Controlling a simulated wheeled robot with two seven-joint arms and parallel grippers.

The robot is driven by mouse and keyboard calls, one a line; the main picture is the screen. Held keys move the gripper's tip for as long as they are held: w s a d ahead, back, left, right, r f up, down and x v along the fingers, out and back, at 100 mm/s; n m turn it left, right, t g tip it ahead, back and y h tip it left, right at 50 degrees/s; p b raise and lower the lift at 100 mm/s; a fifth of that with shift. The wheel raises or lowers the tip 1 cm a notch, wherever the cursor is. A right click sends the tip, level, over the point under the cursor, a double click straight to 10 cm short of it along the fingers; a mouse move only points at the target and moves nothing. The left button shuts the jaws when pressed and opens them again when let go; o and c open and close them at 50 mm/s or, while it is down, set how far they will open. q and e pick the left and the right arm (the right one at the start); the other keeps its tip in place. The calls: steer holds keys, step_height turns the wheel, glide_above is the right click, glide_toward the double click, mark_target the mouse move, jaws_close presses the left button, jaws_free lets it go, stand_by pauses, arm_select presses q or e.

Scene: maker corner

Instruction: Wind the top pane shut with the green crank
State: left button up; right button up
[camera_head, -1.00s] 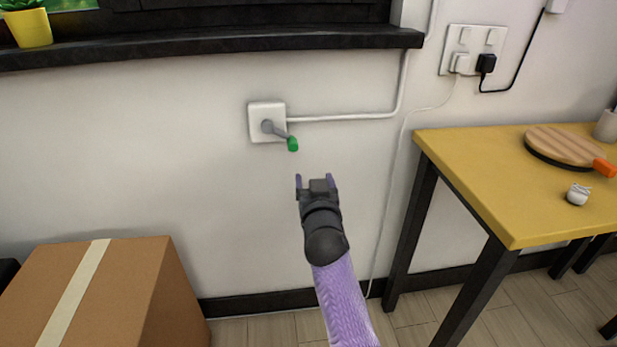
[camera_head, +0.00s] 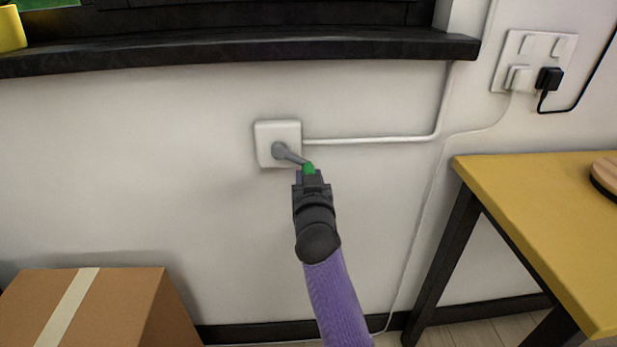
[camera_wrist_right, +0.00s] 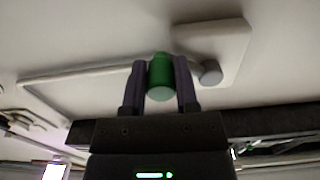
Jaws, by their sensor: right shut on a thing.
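The green crank's knob (camera_head: 309,168) sits at the end of a grey crank arm (camera_head: 292,156) on a white square wall plate (camera_head: 277,130). The arm slants down to the right. My right gripper (camera_head: 311,178) is shut on the green knob. In the right wrist view the green knob (camera_wrist_right: 161,77) stands between the two fingers of my right gripper (camera_wrist_right: 160,82). The top pane cannot be made out; only the lower part of the dark window frame (camera_head: 240,45) shows. My left gripper is not in view.
A cardboard box (camera_head: 80,305) stands at the lower left. A yellow-topped table (camera_head: 530,205) is on the right. A white conduit (camera_head: 370,140) runs right from the plate along the wall. A socket panel (camera_head: 535,62) with plugs is at the upper right.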

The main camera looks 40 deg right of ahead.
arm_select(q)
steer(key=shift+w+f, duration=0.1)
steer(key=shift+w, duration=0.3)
arm_select(e)
steer(key=shift+a+r, duration=0.1)
steer(key=shift+a, duration=0.05)
jaws_close()
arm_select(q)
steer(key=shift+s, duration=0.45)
arm_select(e)
steer(key=shift+w, duration=0.1)
steer(key=shift+r, duration=0.1)
